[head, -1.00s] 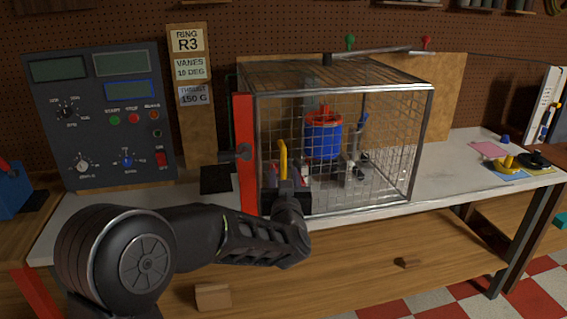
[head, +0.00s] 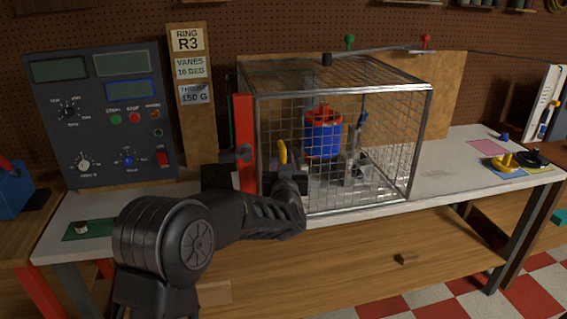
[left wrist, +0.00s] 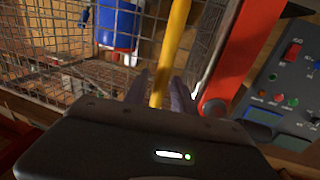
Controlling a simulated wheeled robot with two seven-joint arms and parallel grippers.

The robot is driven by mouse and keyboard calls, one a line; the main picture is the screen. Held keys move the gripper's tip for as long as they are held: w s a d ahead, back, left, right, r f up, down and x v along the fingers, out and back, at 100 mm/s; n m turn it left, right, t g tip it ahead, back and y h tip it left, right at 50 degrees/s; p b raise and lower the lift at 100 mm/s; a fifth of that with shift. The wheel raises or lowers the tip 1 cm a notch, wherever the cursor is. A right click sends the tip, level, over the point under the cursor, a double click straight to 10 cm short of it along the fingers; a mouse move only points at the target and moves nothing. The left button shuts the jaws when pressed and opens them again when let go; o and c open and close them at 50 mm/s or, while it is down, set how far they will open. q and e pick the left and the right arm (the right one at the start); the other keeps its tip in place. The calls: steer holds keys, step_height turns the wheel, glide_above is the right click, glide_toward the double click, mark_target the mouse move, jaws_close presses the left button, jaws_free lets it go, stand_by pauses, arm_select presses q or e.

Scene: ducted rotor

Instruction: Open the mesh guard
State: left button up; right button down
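The mesh guard (head: 385,150) is a wire cage with a metal frame on the bench; its front looks closed. A red post (head: 245,140) stands at its front left edge, also in the left wrist view (left wrist: 243,60). A yellow handle (head: 283,152) stands upright at the front left. My left gripper (head: 287,180) is at the handle's lower part. In the left wrist view its fingers (left wrist: 162,92) lie close on both sides of the yellow handle (left wrist: 172,45) and look shut on it. The gripper body hides the handle's lower end. My right gripper is not in view.
Inside the cage is a blue and red rotor unit (head: 323,138). A control panel (head: 100,115) stands left of the cage. Yellow and black parts (head: 505,161) lie at the bench's right. The bench top (head: 440,172) between is mostly clear.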

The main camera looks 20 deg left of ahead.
arm_select(q)
jaws_close()
stand_by(1.1)
